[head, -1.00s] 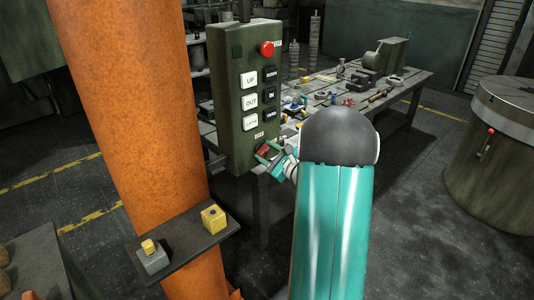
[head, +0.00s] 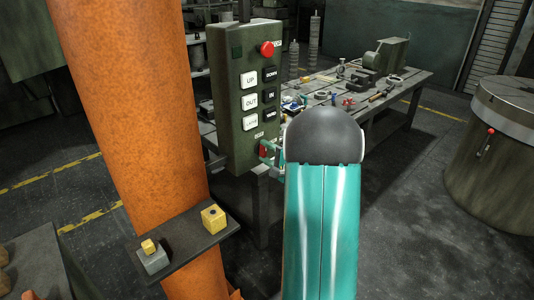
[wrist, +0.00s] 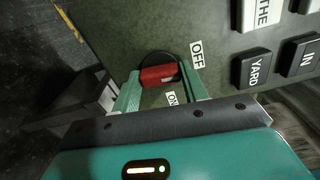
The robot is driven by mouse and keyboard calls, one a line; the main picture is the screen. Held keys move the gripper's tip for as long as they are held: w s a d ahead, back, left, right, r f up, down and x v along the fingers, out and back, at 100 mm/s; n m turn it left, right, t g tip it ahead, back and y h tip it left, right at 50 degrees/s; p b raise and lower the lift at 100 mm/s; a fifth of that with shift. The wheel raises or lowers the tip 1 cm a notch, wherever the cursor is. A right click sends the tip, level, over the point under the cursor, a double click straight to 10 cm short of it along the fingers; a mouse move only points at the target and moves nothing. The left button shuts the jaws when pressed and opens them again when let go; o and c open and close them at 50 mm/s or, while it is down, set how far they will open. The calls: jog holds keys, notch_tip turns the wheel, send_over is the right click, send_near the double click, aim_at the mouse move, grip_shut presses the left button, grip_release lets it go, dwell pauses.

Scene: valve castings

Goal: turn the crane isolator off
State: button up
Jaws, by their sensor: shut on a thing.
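The crane isolator is a red handle (wrist: 160,76) on a dark round base, low on the green control box (head: 228,100). My gripper (wrist: 160,84) is shut on the red handle, with a pale green finger on each side. In the wrist view, an OFF label (wrist: 197,54) lies beyond the handle's right end, and an ON label (wrist: 172,98) lies just below the handle. The handle's right end points roughly towards OFF; its exact stop position is hard to tell. In the head view, the red handle (head: 263,150) stands nearly upright, partly hidden by my gripper and arm.
Above the isolator are a red mushroom button (head: 266,49) and several white and black push buttons. An orange column (head: 130,110) stands left of the box. A cluttered workbench (head: 395,95) is behind my arm, and a round drum (head: 500,165) stands right.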

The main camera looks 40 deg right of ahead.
jog(key=shift+s+f+n, duration=0.1)
jog(key=shift+n, duration=0.5)
jog(key=o, duration=1)
jog(key=s, duration=1.3)
jog(key=shift+s+d, duration=0.2)
jog(key=shift+s, duration=0.15)
jog(key=shift+s, duration=0.1)
